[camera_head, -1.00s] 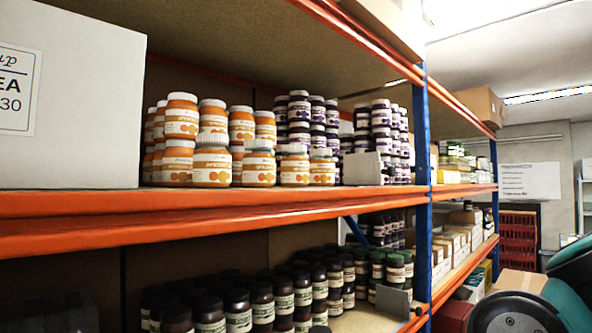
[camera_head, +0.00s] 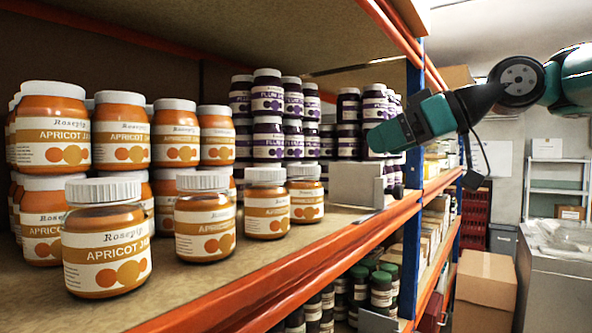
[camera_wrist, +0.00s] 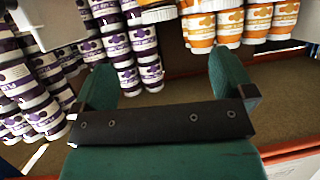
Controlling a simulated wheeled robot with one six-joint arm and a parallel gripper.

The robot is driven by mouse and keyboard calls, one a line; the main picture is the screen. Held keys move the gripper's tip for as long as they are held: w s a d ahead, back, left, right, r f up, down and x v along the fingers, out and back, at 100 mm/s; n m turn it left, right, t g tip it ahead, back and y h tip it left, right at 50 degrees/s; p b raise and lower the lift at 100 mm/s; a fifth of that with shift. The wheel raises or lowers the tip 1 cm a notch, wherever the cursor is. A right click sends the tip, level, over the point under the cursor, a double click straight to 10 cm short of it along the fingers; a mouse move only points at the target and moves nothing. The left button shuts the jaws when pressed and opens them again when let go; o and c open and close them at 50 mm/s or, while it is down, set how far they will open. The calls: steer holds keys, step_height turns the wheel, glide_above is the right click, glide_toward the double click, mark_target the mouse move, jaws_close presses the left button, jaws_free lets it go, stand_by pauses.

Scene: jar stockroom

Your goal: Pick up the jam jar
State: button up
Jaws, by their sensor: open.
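Several apricot jam jars with white lids stand on the shelf (camera_head: 270,285) at the left of the head view. The nearest apricot jar (camera_head: 107,248) stands in front, with others beside and stacked behind it. Several dark plum jars (camera_head: 267,140) with purple labels are stacked further back; they also show in the wrist view (camera_wrist: 130,42). Which jar is meant cannot be told. My gripper (camera_head: 376,140) reaches in from the right, near the plum stacks. In the wrist view its two green fingers (camera_wrist: 163,82) are apart, with nothing held between them.
A grey plate (camera_head: 355,184) stands upright at the shelf's front, beside the plum jars. An orange beam (camera_head: 330,235) edges the shelf, and a blue post (camera_head: 413,150) is close to my arm. Bare shelf lies before the apricot jars.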

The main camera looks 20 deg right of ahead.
mark_target(307, 169)
steer(key=b+x, duration=0.2)
steer(key=x, duration=0.3)
steer(key=b+x, duration=0.2)
steer(key=x, duration=0.3)
steer(key=r+b+x, duration=0.1)
steer(key=b+x, duration=0.1)
steer(key=x, duration=0.3)
steer(key=shift+w+a+f, duration=0.1)
steer(key=shift+w+a, duration=0.15)
steer(key=shift+w, duration=0.25)
steer(key=shift+w+a+f, duration=0.25)
steer(key=shift+w, duration=0.15)
steer(key=c, duration=1.9)
step_height(307, 169, up, 20)
steer(key=p, duration=0.9)
steer(key=shift+p, duration=0.3)
jaws_close()
